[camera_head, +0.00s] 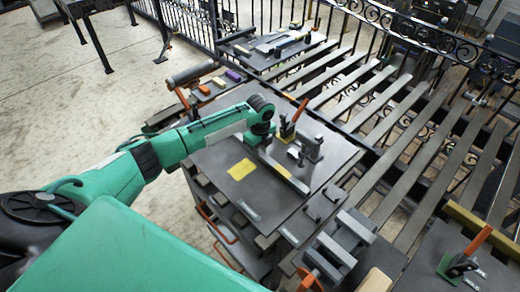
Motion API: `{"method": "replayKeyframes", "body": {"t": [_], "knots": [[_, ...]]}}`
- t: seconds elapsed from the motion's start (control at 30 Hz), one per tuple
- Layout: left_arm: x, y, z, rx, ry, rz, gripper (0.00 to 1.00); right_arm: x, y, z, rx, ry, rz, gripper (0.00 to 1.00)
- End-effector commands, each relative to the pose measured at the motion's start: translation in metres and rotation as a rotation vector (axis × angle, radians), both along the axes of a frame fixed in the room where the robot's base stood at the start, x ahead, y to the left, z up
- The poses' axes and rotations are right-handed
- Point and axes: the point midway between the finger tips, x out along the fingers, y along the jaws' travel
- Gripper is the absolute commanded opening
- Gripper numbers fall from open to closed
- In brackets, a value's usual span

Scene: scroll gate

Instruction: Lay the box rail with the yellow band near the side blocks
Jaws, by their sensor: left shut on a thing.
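My left arm reaches in from the left over a dark worktable (225,150). Its gripper (262,138) points down and is shut on a grey rail (286,173), near that rail's far end. The rail lies slantwise low over the table top; I cannot tell whether it touches it. Dark blocks (311,150) stand just right of the rail. A flat yellow square (241,169) lies left of it. My right gripper is not in view.
A clamp with an orange handle (292,118) stands behind the blocks. Grey slats (400,125) and black scroll ironwork (420,30) fill the right side. Another orange-handled clamp (463,262) stands at lower right. Bare table top lies in front of the yellow square.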

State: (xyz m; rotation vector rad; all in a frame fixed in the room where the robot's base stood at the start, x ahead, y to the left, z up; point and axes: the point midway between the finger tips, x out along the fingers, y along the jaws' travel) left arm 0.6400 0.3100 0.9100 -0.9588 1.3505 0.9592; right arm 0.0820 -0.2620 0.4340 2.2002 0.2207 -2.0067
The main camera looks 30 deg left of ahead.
Motion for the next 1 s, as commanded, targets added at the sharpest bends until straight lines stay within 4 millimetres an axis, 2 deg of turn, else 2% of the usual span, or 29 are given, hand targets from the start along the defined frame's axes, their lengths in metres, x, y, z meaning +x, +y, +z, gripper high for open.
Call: {"method": "replayKeyframes", "body": {"t": [0.1, 0.13, 0.23, 0.27, 0.53, 0.67, 0.77, 1.0], "knots": [[0.001, 0.000, -0.001, -0.001, -0.002, 0.000, 0.00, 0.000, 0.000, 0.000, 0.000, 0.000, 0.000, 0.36], [0.001, 0.000, -0.001, -0.001, -0.002, 0.000, 0.24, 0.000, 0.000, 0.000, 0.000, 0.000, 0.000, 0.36], [0.001, 0.000, -0.001, -0.001, -0.002, 0.000, 0.44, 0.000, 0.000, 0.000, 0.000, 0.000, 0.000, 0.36], [0.001, 0.000, -0.001, -0.001, -0.002, 0.000, 0.48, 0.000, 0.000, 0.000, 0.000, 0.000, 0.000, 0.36], [0.000, 0.000, -0.002, 0.000, 0.001, 0.000, 0.48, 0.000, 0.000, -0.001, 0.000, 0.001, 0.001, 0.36], [0.001, 0.000, 0.006, -0.001, -0.002, -0.001, 0.48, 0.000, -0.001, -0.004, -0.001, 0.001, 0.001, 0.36], [0.001, 0.000, 0.021, -0.001, -0.004, -0.002, 0.48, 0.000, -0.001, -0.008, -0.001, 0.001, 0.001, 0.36], [0.001, 0.000, 0.076, -0.001, -0.006, -0.001, 0.48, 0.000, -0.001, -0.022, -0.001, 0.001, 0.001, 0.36]]}}
